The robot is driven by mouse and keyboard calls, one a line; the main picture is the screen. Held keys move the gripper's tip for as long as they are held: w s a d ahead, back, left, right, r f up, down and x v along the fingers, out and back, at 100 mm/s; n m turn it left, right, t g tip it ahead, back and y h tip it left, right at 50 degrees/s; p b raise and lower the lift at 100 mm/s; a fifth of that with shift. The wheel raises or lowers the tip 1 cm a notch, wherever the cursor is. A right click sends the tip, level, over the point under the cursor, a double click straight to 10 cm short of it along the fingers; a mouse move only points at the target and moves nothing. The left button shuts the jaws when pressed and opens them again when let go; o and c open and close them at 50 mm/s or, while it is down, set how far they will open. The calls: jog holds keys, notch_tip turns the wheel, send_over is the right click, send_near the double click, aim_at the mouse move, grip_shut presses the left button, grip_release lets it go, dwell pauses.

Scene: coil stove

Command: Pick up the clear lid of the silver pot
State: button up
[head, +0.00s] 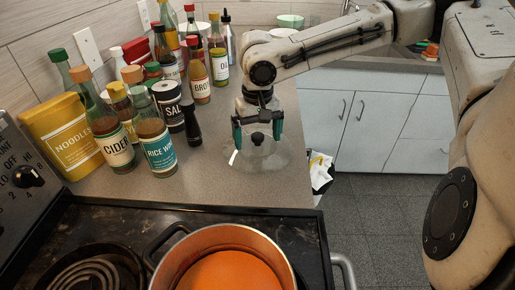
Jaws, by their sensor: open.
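The clear lid (266,163) lies on the grey counter, to the right of the bottles. Its dark knob (257,139) stands up in the middle. My gripper (257,143) is directly over the lid, pointing down, with its teal fingers open on either side of the knob. I cannot tell whether the fingers touch the knob. The silver pot (283,245) stands on the stove at the bottom, uncovered, with orange contents inside.
Several bottles and jars, including the rice wine bottle (156,144) and the salt container (170,105), crowd the counter left of my gripper. The noodles box (68,138) is farther left. The stove (75,225) is at the front. The counter's right edge drops to the floor (375,222).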

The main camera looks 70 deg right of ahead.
jog(key=shift+f, duration=0.15)
jog(key=shift+s+a+f, duration=0.1)
jog(key=shift+s+f, duration=0.05)
grip_shut()
dwell(0.7)
